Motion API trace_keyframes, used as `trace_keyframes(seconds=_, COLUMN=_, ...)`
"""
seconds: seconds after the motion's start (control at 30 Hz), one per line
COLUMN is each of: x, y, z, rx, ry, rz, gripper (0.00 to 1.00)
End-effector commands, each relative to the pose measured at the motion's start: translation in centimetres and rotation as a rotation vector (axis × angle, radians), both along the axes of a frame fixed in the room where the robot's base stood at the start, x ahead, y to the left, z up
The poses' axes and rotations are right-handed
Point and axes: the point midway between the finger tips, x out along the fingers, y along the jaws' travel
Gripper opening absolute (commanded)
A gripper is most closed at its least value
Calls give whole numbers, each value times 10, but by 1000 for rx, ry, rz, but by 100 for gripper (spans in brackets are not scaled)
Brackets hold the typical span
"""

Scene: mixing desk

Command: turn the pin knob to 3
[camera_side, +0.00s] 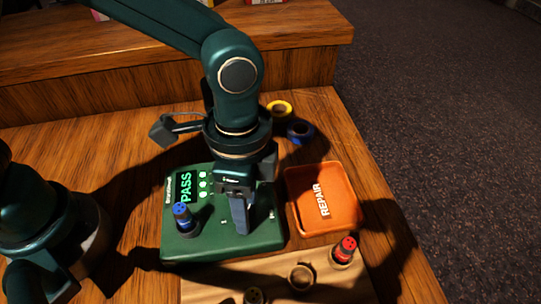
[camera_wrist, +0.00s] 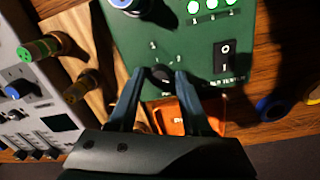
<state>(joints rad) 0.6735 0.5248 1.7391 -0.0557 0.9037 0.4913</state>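The green tester box (camera_side: 180,245) lies on the desk with a lit PASS display (camera_side: 186,187) and a blue-topped connector (camera_side: 184,218) standing at its left. In the wrist view the box (camera_wrist: 180,45) shows a small dark knob (camera_wrist: 162,75) near its edge, with tiny marks beside it. I take this to be the pin knob; its setting is too small to read. My gripper (camera_wrist: 159,72) is open, pointing down at the box, with one fingertip on each side of the knob. Contact cannot be made out. In the side view my gripper (camera_side: 241,229) hides the knob.
An orange REPAIR tray (camera_side: 350,220) sits right of the box. A wooden holder (camera_side: 215,290) with a red-topped connector (camera_side: 345,250) lies in front. Yellow (camera_side: 279,109) and blue (camera_side: 300,131) tape rolls lie behind. The wrist view shows a rocker switch (camera_wrist: 225,55) and mixing desk (camera_wrist: 35,105).

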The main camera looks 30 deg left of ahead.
Motion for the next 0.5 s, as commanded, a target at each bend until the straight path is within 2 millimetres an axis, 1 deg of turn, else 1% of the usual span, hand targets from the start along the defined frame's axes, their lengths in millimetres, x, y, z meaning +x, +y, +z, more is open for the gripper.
trace_keyframes(seconds=0.33, x=1, y=-1, z=2, rx=-3, ry=-3, rz=1, gripper=61)
trace_keyframes(seconds=0.43, x=2, y=-1, z=10, rx=-4, ry=-5, rz=1, gripper=61)
trace_keyframes(seconds=0.5, x=3, y=-1, z=20, rx=-5, ry=-7, rz=1, gripper=61)
